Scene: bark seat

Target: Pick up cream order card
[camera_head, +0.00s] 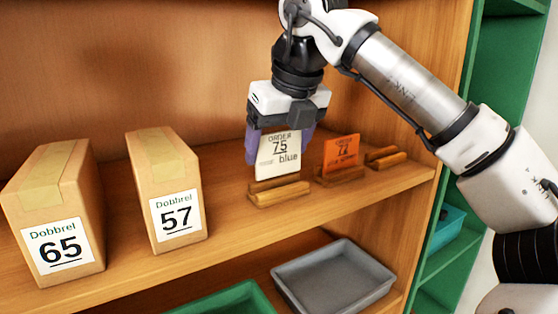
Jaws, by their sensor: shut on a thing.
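The cream order card (279,156) reads "ORDER 75" with "blue" on the line below. It stands upright at a wooden card holder (279,193) on the shelf. My gripper (280,143) comes down from above and is shut on the card's upper part, with its purple fingers at the card's sides. The card's lower edge is at the holder, and I cannot tell whether it still sits in the slot.
An orange order card (341,153) reading "72" stands close on the right. Another wooden holder (385,158) is beyond it. Boxes marked 65 (58,249) and 57 (177,217) stand left. A grey tray (335,279) and green tray (225,301) are below.

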